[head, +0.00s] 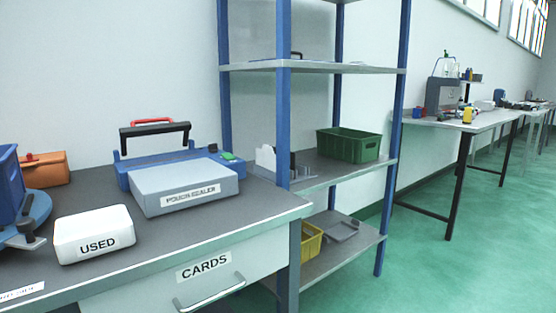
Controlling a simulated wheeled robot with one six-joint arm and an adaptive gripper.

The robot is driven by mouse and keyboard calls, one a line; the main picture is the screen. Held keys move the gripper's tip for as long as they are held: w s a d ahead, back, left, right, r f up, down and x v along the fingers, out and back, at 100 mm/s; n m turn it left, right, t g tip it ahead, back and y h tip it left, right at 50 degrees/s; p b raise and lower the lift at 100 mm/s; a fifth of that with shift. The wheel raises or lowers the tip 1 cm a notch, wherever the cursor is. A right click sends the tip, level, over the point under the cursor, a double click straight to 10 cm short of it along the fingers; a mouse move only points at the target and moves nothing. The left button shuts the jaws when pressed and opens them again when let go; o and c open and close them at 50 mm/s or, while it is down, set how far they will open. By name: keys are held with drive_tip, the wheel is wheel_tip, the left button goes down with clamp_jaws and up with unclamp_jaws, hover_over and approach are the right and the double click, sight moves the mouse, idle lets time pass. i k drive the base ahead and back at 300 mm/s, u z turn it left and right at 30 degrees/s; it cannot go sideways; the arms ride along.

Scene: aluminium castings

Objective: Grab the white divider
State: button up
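A small white upright piece (266,160), which looks like the white divider, stands at the left end of the middle shelf (320,170) of a blue-posted rack. A dark upright piece is close to its right, and a blue post stands in front of that area, so part of the group is hidden. I cannot tell whether the white and dark pieces touch. My gripper is not in view.
A green crate (350,145) sits right on the same shelf. A yellow bin (309,240) is on the lower shelf. The workbench at left holds a pouch sealer (185,185) and a white box labelled USED (94,234). Green floor (440,270) is clear at right.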

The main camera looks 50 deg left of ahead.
sight(265, 158)
drive_tip(key=u, duration=0.55)
drive_tip(key=i, duration=1.05)
drive_tip(key=u, duration=1)
